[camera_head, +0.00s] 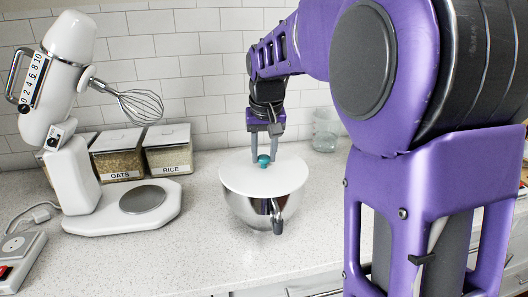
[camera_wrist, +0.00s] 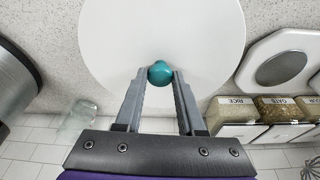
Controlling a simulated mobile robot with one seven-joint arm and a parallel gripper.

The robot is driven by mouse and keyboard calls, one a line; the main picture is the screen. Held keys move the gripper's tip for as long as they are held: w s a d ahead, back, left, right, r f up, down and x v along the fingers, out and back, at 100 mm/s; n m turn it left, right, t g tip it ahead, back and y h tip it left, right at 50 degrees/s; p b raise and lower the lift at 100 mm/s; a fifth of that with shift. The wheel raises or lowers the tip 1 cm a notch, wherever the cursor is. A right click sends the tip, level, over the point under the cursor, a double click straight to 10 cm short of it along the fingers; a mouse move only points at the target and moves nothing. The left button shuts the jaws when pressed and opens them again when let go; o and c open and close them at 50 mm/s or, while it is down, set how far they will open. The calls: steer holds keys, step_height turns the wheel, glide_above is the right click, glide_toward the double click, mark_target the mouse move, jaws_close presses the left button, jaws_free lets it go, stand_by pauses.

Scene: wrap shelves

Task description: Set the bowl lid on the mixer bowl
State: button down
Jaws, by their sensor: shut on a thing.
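The bowl lid (camera_head: 240,176) is a white round disc with a teal knob (camera_head: 263,161). It covers the top of the shiny metal mixer bowl (camera_head: 250,207), which has a handle towards the front. The lid looks about level and roughly centred; I cannot tell whether it rests on the rim or hangs just above it. My gripper (camera_head: 264,152) points down from above and is shut on the lid's knob. In the wrist view, the fingertips (camera_wrist: 160,76) hold the teal knob from both sides, and the lid (camera_wrist: 120,35) hides the bowl.
A white stand mixer (camera_head: 72,170) with a raised head and whisk (camera_head: 140,105) stands at the left. Jars of oats (camera_head: 117,160) and rice (camera_head: 168,155) and a clear glass (camera_head: 325,130) stand near the tiled wall. The counter in front of the bowl is clear.

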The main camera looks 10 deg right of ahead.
mark_target(265, 172)
jaws_free()
stand_by(0.6)
steer(key=shift+r, duration=0.1)
steer(key=p+v, duration=0.5)
steer(key=v, duration=0.1)
steer(key=shift+r, duration=0.35)
stand_by(0.4)
